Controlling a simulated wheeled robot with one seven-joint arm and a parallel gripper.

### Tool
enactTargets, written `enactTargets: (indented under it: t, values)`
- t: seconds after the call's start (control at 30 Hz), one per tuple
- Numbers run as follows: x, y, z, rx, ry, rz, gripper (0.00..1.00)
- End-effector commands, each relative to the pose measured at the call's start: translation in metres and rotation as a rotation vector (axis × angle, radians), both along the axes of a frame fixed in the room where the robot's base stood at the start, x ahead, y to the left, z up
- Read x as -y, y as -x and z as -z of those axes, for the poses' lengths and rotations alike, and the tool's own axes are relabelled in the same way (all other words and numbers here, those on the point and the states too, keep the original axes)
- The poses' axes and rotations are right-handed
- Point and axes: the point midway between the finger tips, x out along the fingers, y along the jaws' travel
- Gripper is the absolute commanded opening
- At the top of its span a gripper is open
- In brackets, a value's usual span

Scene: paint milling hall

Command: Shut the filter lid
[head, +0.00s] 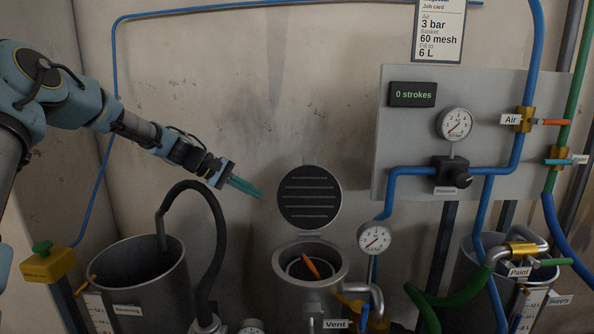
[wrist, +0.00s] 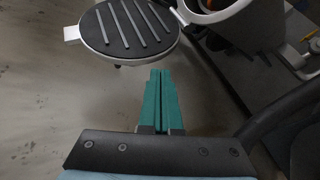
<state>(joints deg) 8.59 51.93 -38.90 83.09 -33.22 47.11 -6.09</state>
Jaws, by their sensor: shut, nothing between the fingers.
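The filter lid (head: 309,198) is a round dark disc with pale ribs and a light rim. It stands open, upright behind the mouth of the filter housing (head: 281,262). An orange-brown object (head: 311,267) shows inside the housing. In the wrist view the lid (wrist: 128,28) is at the upper left, with a pale tab on its left edge, and the housing rim (wrist: 205,14) is at the top. My gripper (head: 246,187) is shut and empty, with teal fingers, to the left of the lid and apart from it. The fingertips (wrist: 161,74) also show in the wrist view.
A grey bucket (head: 140,285) stands at the left, with a black hose (head: 212,225) arching out of it below my gripper. A pressure gauge (head: 374,238) stands close right of the housing. A panel (head: 410,128) with blue pipes and valves is further right. A bare wall is behind.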

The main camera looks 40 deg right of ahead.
Motion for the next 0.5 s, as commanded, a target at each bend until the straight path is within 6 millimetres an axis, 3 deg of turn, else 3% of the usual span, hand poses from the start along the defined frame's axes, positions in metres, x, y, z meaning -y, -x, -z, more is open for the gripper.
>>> enactTargets:
  t: [0.03,0.1,0.2,0.33,0.5]
  values:
    - [0.023,-0.008,-0.003,-0.061,0.079,-0.012,0.0]
    - [0.046,-0.017,-0.017,-0.134,0.175,-0.028,0.0]
    - [0.065,-0.032,-0.033,-0.217,0.283,-0.051,0.0]
    - [0.075,-0.045,-0.047,-0.279,0.365,-0.071,0.0]
    - [0.084,-0.046,-0.051,-0.299,0.389,-0.075,0.0]
